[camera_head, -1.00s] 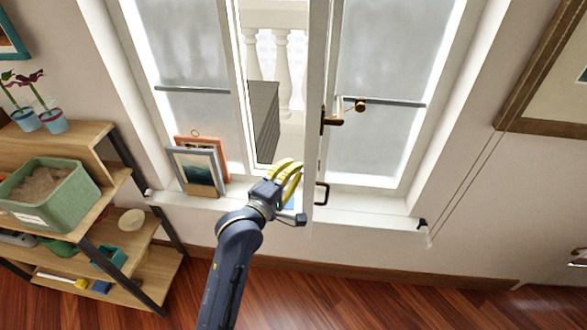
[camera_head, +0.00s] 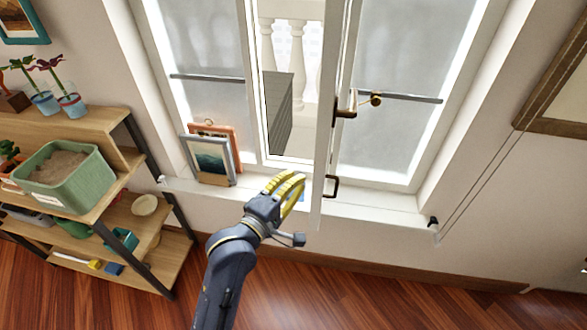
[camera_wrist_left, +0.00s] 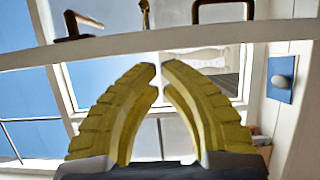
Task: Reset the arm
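My left gripper (camera_head: 297,181) has yellow curved fingers. In the head view it is in front of the window sill, left of the open window sash (camera_head: 325,130). In the left wrist view the fingertips (camera_wrist_left: 159,67) come together with only a narrow gap and nothing between them. The dark pull handle (camera_head: 331,187) on the sash is a little right of the fingers, apart from them in the head view. A handle also shows beyond the fingertips in the left wrist view (camera_wrist_left: 224,8). My right gripper is not in view.
A wooden shelf (camera_head: 88,122) with a green planter (camera_head: 66,181) and potted plants stands at the left. Framed pictures (camera_head: 210,160) lean on the sill (camera_head: 385,217) left of the gripper. The wooden floor (camera_head: 330,302) in front is clear.

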